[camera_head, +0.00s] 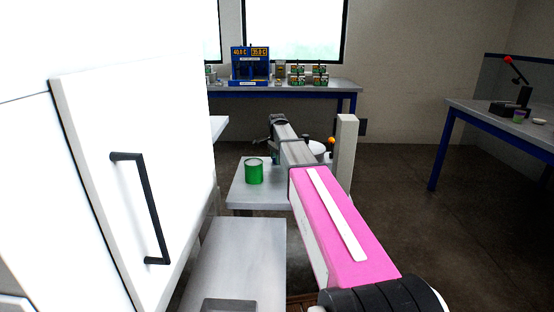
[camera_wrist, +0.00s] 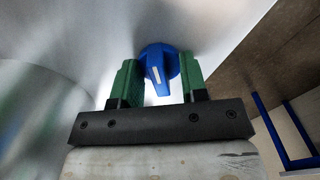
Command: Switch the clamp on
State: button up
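A blue knob (camera_wrist: 159,64) with a white pointer line shows in the wrist view, against a shiny grey surface. Its white line points down in the picture, tilted slightly. It is likely the clamp's switch, but no label shows. My gripper (camera_wrist: 162,80) has its two green fingers apart, one on each side of the knob. The right finger looks very close to it; I cannot tell whether either finger touches it. In the head view my gripper (camera_head: 268,132) is at the far end of my outstretched arm, and the knob cannot be made out there.
A green can (camera_head: 254,172) stands on a low grey table (camera_head: 243,195) left of my arm. A pale post (camera_head: 345,150) stands close on its right. A white cabinet door with a black handle (camera_head: 142,205) fills the near left. A blue-framed bench (camera_head: 290,88) stands behind.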

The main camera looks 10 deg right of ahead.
notch_tip(320, 180, up, 11)
dwell(0.7)
jog(key=shift+f, duration=0.15)
